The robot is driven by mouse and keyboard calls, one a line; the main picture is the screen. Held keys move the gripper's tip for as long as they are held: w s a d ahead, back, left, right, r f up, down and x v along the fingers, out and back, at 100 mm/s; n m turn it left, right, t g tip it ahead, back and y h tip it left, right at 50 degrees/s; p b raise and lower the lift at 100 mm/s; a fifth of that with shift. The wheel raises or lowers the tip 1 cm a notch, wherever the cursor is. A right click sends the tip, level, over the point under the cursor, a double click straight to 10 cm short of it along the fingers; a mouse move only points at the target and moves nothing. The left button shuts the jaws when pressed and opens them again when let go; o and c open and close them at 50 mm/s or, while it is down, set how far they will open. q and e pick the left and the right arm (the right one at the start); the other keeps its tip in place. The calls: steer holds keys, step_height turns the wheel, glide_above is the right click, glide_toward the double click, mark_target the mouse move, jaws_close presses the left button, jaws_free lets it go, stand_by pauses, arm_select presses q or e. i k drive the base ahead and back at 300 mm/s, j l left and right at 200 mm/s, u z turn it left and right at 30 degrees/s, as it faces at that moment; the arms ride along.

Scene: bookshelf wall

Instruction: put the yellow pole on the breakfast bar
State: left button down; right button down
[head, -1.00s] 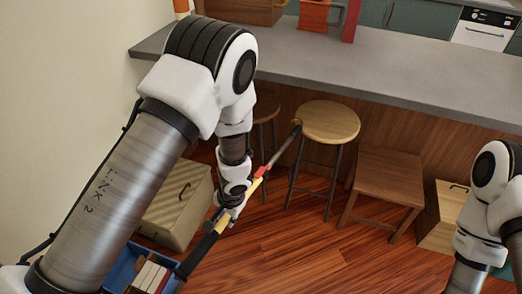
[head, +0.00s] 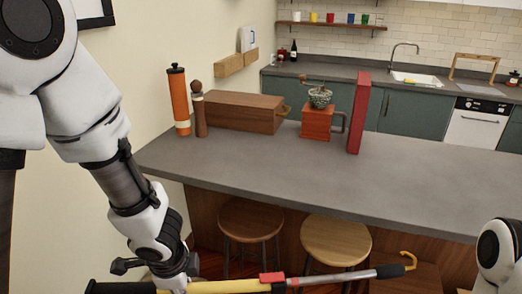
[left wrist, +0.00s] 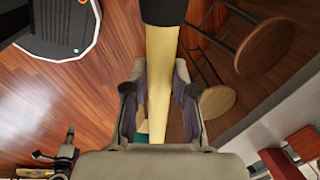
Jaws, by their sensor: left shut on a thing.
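The yellow pole (head: 228,286) has black, red and grey sections and a yellow hook at its right end. My left gripper (head: 175,281) is shut on it, and it lies nearly level across the bottom of the head view, in front of the bar. In the left wrist view the yellow shaft (left wrist: 160,85) runs between the fingers of my left gripper (left wrist: 160,100). The breakfast bar (head: 330,165) has a grey top, above the pole in the head view. My right arm shows at the lower right edge; its gripper is out of view.
On the bar's back left stand an orange cylinder (head: 179,102), a pepper mill (head: 198,110), a wooden box (head: 240,112), a red coffee grinder (head: 317,115) and a red upright block (head: 359,112). The bar's front and right are bare. Stools (head: 336,240) stand below.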

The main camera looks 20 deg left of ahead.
mark_target(217, 158)
steer(key=i+j, duration=0.3)
steer(key=i, duration=0.2)
steer(key=i+j, duration=0.25)
steer(key=i, duration=0.25)
steer(key=i+j, duration=0.3)
steer(key=i, duration=0.15)
